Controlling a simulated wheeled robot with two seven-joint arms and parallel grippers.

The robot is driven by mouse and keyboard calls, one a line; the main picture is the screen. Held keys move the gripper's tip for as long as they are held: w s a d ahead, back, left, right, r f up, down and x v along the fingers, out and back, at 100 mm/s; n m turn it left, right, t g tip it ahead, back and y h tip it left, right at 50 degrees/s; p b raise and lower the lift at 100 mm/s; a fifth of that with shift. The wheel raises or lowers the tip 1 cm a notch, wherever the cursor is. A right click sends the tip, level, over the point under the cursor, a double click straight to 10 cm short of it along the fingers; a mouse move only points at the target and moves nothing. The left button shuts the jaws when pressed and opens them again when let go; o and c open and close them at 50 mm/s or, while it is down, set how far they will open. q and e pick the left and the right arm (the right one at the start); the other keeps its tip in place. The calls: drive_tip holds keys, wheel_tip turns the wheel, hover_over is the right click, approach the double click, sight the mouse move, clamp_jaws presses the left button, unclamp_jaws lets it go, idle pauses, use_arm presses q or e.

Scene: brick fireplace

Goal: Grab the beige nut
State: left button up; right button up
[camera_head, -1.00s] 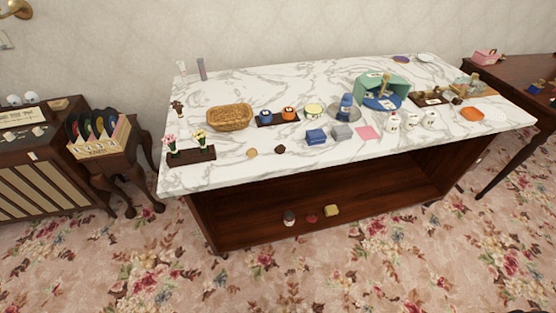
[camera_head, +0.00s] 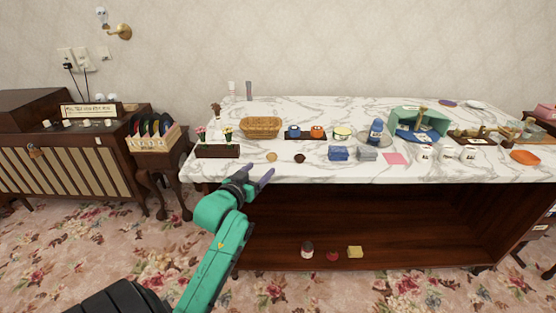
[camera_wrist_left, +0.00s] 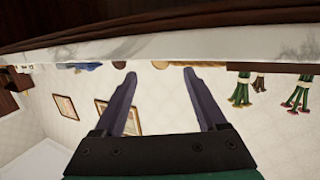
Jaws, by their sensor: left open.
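The beige nut appears as a small round beige piece (camera_head: 271,157) on the white marble tabletop, near its front edge, left of a similar dark brown piece (camera_head: 299,158). My left gripper (camera_head: 261,169) is open and empty in front of the table's front edge, just short of the beige nut and apart from it. In the left wrist view the open fingers (camera_wrist_left: 160,73) point at the table edge, with nothing between them. My right gripper is not in view.
A planter with flowers (camera_head: 217,151) stands left of the nut, and a wicker basket (camera_head: 261,128) behind it. The marble table edge (camera_head: 330,178) is close to my gripper. The marble right around the nut is clear.

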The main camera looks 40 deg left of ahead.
sight(270, 160)
use_arm(q)
drive_tip(key=x, duration=0.7)
drive_tip(key=shift+w+r, duration=0.1)
drive_tip(key=shift+c, duration=0.6)
clamp_jaws()
